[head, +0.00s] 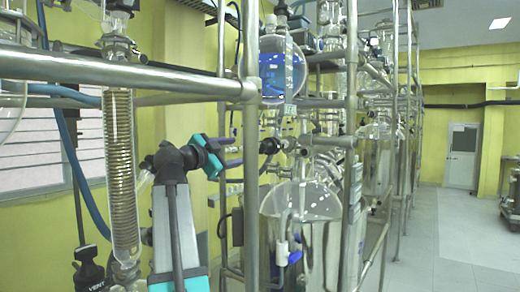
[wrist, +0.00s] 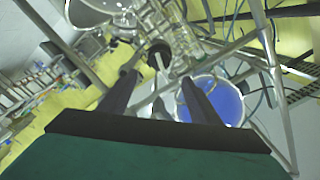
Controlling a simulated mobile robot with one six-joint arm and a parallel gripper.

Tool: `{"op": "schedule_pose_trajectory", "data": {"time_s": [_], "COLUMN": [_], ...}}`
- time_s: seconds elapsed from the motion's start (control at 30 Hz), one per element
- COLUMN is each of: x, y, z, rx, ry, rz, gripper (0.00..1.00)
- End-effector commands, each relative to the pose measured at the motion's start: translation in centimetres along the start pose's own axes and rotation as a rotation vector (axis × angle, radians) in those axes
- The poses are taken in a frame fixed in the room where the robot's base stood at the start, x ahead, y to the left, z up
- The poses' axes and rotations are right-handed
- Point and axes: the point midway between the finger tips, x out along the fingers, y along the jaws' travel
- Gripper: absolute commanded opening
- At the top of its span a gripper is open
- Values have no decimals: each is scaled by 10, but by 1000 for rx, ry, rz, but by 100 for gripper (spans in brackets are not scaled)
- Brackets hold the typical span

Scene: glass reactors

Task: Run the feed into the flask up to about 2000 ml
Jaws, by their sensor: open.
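A round glass flask (head: 281,78) with graduation marks holds blue liquid in the head view, with a label strip on its right side. My gripper (head: 242,152) is open and empty, below this flask. A black knob (head: 270,146) on the glass line is just beyond the fingertips, apart from them as far as I can tell. In the wrist view my gripper (wrist: 160,80) has a dark round knob (wrist: 160,55) ahead between its fingers. A large glass vessel (head: 302,200) stands lower down; its liquid level is unclear.
A thick metal rail (head: 130,74) crosses the near left above my arm. A coiled glass condenser (head: 119,160) stands left of my arm. Metal uprights (head: 251,190) flank the glassware. Open floor (head: 450,240) lies at right.

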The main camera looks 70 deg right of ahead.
Motion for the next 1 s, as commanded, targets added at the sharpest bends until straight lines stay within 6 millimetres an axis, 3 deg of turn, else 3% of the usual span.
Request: {"op": "schedule_pose_trajectory", "data": {"time_s": [0.37, 1.0], "x": [26, 116], "y": [-1, -1], "z": [-1, -2], "rx": [-3, -2], "ry": [1, 1], "rz": [2, 2], "gripper": [57, 57]}}
